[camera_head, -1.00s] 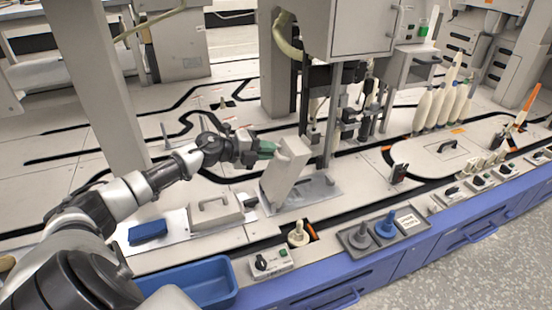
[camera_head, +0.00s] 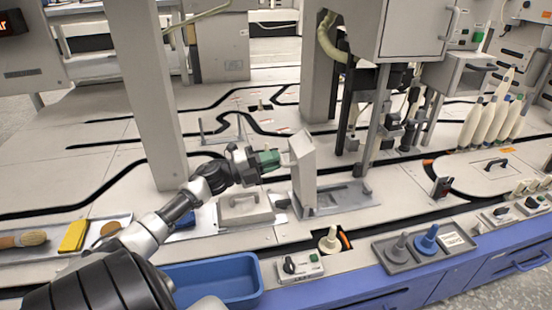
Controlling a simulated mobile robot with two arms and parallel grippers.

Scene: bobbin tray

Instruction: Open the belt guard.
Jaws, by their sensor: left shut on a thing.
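The belt guard (camera_head: 303,172) is a light grey, box-like cover. It stands nearly upright on its edge at the left end of a grey recessed base plate (camera_head: 348,196), in the middle of the bench. The recess to its right is uncovered. My left gripper (camera_head: 277,159), with green finger pads, comes in from the left and is shut on the upper left side of the guard. The exact contact is small and partly hidden by the fingers. My right gripper is not in view.
A light grey lid with a handle (camera_head: 245,208) sits just below my left gripper. Machine columns (camera_head: 374,120) rise behind the plate. A blue bin (camera_head: 215,281) and a knob box (camera_head: 299,267) are in front.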

